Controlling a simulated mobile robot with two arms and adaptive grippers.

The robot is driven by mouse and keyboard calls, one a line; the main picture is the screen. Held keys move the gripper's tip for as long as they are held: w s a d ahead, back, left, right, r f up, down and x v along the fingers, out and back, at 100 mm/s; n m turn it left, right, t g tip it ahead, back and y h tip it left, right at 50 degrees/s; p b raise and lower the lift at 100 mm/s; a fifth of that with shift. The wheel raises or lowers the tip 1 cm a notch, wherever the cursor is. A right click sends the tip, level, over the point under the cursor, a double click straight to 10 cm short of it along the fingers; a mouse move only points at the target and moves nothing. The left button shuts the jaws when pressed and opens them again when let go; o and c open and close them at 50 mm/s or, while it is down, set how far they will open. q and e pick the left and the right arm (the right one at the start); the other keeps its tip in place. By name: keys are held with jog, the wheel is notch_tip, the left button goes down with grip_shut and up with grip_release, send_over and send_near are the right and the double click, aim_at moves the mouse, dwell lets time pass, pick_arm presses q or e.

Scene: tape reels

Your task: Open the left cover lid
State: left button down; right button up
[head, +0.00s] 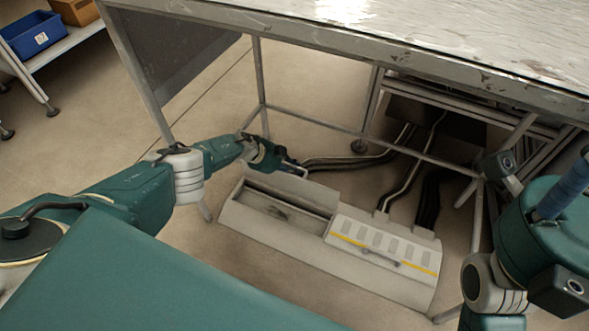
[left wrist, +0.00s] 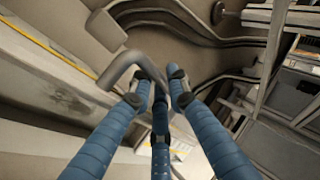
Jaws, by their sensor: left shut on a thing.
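The grey floor box (head: 285,248) has two lids side by side. Its left cover lid (head: 292,190) stands raised at the back edge, and the left compartment (head: 268,208) is open to view. The right lid (head: 385,245), slotted with a yellow stripe and a bar handle, lies closed. My left gripper (head: 288,166) is at the top of the raised lid. In the left wrist view, its blue fingers (left wrist: 158,92) are shut on the grey bent handle (left wrist: 130,64). My right gripper shows only as blue fingers (head: 566,188) at the right edge, partly cut off.
A worn metal table (head: 400,50) stands over and behind the box, with legs and crossbars close to my left arm. Black cables (head: 350,162) run along the floor behind the box. A shelf with a blue bin (head: 35,36) stands far left.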

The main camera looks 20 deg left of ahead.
pick_arm(q)
jog(key=shift+w+d+r, duration=0.15)
jog(key=shift+w, duration=0.2)
jog(key=shift+w+d+r, duration=0.15)
jog(key=shift+w, duration=0.2)
jog(key=c, duration=1.6)
grip_release()
jog(key=shift+c, duration=0.2)
jog(key=shift+s+a+r, duration=0.2)
jog(key=shift+a+r, duration=0.2)
jog(key=shift+a, duration=0.05)
jog(key=shift+s+a+r, duration=0.15)
jog(key=shift+s+r, duration=0.25)
jog(key=shift+r, duration=0.1)
jog(key=v, duration=0.8)
jog(key=shift+s+a, duration=0.25)
jog(key=shift+a, duration=0.1)
jog(key=shift+s+a+r, duration=0.2)
jog(key=shift+s+r, duration=0.2)
jog(key=shift+s, duration=0.1)
